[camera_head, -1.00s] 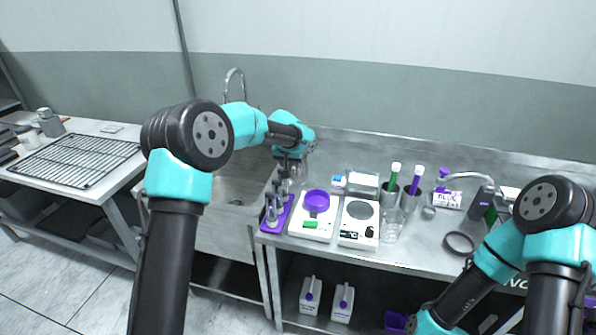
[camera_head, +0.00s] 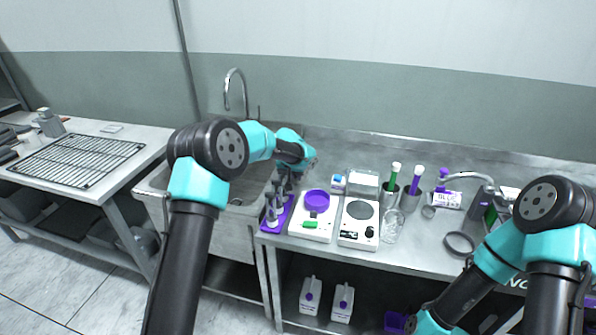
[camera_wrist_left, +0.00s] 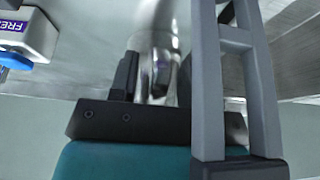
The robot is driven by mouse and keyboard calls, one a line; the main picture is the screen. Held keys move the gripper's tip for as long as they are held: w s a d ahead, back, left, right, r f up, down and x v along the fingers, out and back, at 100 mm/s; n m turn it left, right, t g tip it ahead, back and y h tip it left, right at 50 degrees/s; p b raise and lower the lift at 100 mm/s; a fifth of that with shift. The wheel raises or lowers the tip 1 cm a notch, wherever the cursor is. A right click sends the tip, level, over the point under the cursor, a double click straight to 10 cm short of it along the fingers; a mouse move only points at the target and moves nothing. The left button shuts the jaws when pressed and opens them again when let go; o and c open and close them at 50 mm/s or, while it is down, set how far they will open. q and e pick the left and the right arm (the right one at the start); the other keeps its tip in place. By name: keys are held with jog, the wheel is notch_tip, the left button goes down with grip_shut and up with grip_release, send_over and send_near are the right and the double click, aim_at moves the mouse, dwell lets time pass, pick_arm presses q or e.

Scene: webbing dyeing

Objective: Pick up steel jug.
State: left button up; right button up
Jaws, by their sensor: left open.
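My left gripper (camera_head: 309,166) is open at the back of the steel table, beside the sink. In the left wrist view, a shiny, blurred metal vessel (camera_wrist_left: 151,72), which looks like the steel jug, stands beyond the gripper base, between the dark finger on the left and the grey finger on the right. I cannot tell whether either finger touches it. In the head view the jug is mostly or fully hidden by my left arm and gripper. My right arm shows at lower right, with its gripper out of the picture.
A purple rack with droppers (camera_head: 270,220) is close to the left gripper. A scale with a purple bowl (camera_head: 317,200), a hotplate (camera_head: 361,209), a glass beaker (camera_head: 392,228) and cylinders (camera_head: 411,196) stand to the right. The sink (camera_head: 245,190) lies left.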

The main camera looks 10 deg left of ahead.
pick_arm(q)
jog(key=shift+w+f, duration=0.25)
jog(key=shift+f, duration=0.3)
jog(key=shift+c, duration=0.4)
grip_shut()
